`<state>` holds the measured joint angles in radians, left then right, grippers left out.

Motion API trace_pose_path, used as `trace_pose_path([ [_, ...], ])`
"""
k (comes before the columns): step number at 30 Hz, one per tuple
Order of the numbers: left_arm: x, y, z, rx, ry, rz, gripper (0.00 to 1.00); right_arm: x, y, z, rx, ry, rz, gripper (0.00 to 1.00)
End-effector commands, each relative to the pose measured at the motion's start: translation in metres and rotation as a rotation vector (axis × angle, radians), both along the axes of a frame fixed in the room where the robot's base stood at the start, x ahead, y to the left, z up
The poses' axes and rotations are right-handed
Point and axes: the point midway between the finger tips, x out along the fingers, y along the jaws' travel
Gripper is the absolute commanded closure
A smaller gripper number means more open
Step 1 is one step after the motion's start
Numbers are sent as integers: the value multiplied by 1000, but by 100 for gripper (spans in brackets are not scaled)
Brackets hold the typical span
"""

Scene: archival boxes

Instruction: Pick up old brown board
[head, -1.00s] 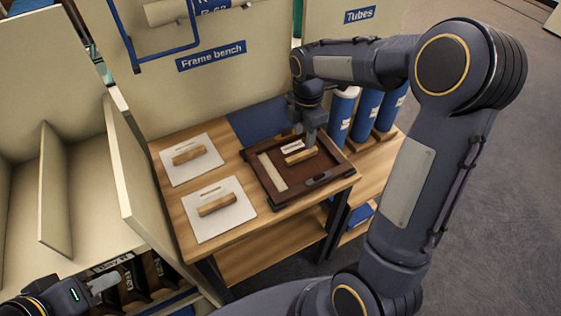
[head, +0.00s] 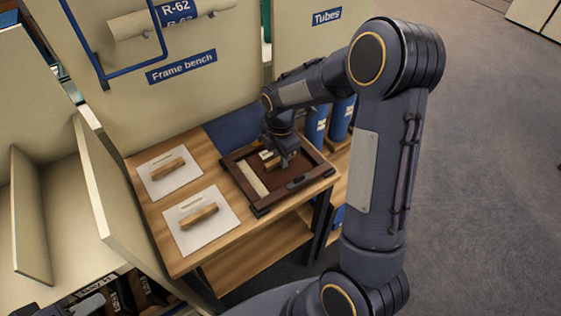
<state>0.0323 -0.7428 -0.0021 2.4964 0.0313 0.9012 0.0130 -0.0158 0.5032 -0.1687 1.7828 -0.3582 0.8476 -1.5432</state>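The old brown board (head: 285,187) lies inside a dark wooden frame (head: 311,185) on the bench. A pale strip (head: 253,180) lies along its left side, and a small label and a wooden handle block (head: 272,164) show near its far side. My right gripper (head: 283,162) points down at the handle block, its fingers at or around it. The fingers partly hide the block, and I cannot tell whether they are closed on it.
Two white boards with wooden handles, a far one (head: 155,185) and a near one (head: 225,222), lie left of the frame on the wooden bench (head: 172,240). Blue tubes (head: 340,119) stand behind right. A cream panel with a "Frame bench" sign (head: 181,67) rises behind. Open floor is at right.

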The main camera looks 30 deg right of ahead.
Motion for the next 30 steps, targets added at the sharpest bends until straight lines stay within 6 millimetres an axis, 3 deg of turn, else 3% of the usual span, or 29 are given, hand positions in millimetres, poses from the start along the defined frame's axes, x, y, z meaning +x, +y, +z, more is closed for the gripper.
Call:
trace_pose_path([
  [1, 0, 0, 0, 0, 0, 0, 64, 0, 0, 0, 0, 0, 0, 84],
  [5, 0, 0, 0, 0, 0, 0, 64, 0, 0, 0, 0, 0, 0, 100],
  [17, 0, 0, 0, 0, 0, 0, 64, 0, 0, 4, 0, -2, 0, 100],
  [24, 0, 0, 2, 0, 0, 0, 64, 1, 0, 33, 0, -6, -1, 100],
  [30, 0, 0, 0, 0, 0, 0, 64, -27, 5, 67, 2, -8, 1, 100],
])
